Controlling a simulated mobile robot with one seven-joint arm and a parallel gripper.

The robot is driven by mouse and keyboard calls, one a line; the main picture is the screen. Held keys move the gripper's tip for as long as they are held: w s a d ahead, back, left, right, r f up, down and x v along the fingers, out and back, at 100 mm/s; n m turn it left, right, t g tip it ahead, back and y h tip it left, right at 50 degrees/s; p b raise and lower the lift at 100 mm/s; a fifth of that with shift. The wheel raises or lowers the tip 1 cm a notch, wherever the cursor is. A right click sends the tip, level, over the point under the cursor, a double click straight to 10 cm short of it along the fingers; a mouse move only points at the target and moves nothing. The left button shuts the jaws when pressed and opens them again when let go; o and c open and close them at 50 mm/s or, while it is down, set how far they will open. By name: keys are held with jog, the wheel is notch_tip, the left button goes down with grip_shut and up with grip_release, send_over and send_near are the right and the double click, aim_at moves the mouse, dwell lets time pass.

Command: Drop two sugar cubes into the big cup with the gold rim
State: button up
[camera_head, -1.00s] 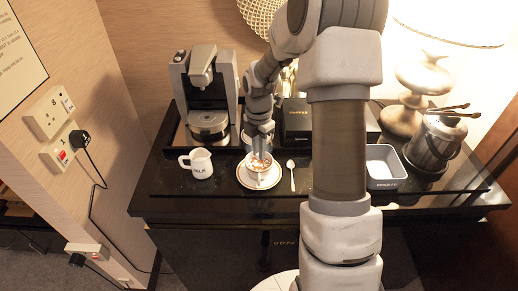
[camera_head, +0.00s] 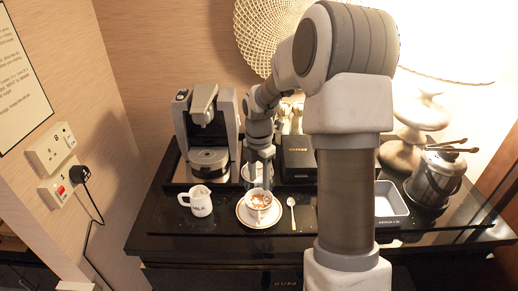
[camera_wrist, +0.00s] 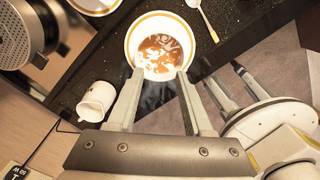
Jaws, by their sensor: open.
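The white cup with the gold rim (camera_head: 259,199) stands upright on a saucer at the front middle of the counter. In the wrist view the cup (camera_wrist: 160,45) holds brown coffee with white patches; I cannot tell whether any patch is a sugar cube. My gripper (camera_head: 259,184) points down over the cup. In the wrist view my gripper (camera_wrist: 156,84) has its fingers apart at the cup's near side, with nothing visible between them. I make out no separate sugar cube in any view.
A white milk jug (camera_head: 199,201) stands left of the cup, a spoon (camera_head: 291,213) right of it. The coffee machine (camera_head: 207,130) is behind left. A white tray (camera_head: 391,214) and an ice bucket (camera_head: 434,178) with tongs stand right. Another vessel behind the gripper is partly hidden.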

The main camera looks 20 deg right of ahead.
notch_tip(320, 180, up, 13)
